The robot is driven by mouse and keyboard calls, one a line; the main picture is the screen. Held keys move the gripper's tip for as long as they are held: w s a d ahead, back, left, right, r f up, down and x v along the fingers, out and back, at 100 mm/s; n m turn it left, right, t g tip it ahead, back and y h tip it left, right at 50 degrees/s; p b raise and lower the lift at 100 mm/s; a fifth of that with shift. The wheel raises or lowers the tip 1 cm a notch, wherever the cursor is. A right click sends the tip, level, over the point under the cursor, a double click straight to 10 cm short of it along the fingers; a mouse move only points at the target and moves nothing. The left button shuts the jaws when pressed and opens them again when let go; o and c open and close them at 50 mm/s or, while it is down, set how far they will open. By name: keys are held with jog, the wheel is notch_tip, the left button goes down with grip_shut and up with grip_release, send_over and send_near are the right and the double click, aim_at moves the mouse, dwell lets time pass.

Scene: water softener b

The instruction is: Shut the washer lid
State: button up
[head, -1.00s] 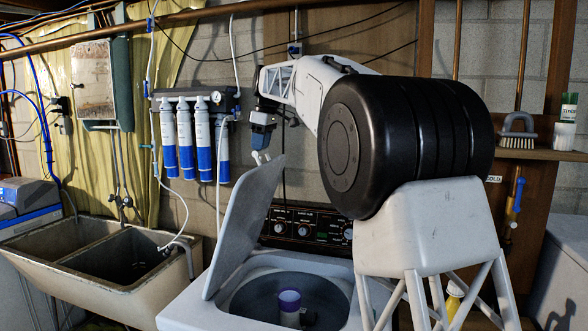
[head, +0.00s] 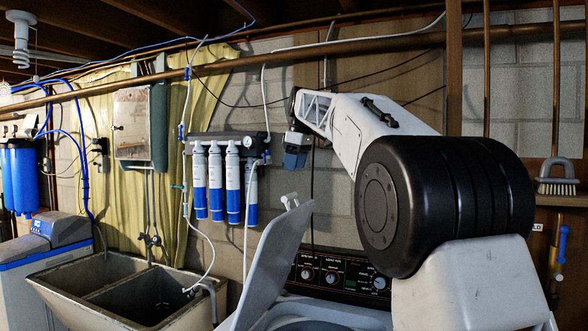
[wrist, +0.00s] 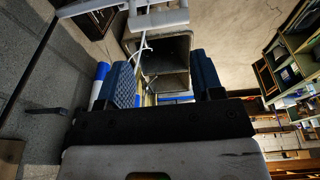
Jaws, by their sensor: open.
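The washer lid (head: 270,256) is a pale grey panel standing open and tilted upward in the head view. Its top edge is below my gripper, and its lower end is cut off by the bottom of the picture. The washer (head: 335,314) shows only its top rear and its dark control panel (head: 345,274). My gripper (head: 294,164) hangs above the lid and clear of it, beside the wall. In the wrist view my gripper (wrist: 163,75) shows two blue fingers spread apart with nothing between them. I cannot make out the lid in the wrist view.
A double utility sink (head: 125,290) stands left of the washer. White-and-blue filter cartridges (head: 232,185) hang on the wall left of my gripper. A small white fitting (head: 290,201) shows by the lid's top edge. A brush (head: 556,178) sits on the right shelf.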

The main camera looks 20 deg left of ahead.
jog(key=shift+c, duration=0.2)
jog(key=shift+c, duration=1.3)
jog(key=shift+d, duration=0.15)
jog(key=shift+c, duration=0.2)
jog(key=shift+w+d+f+y, duration=0.1)
jog(key=shift+d+f+y, duration=0.4)
jog(key=shift+f+y, duration=0.35)
jog(key=shift+w+d+f+y, duration=0.1)
jog(key=shift+d+f+y, duration=0.45)
jog(key=shift+y, duration=0.5)
jog(key=shift+a+f, duration=0.1)
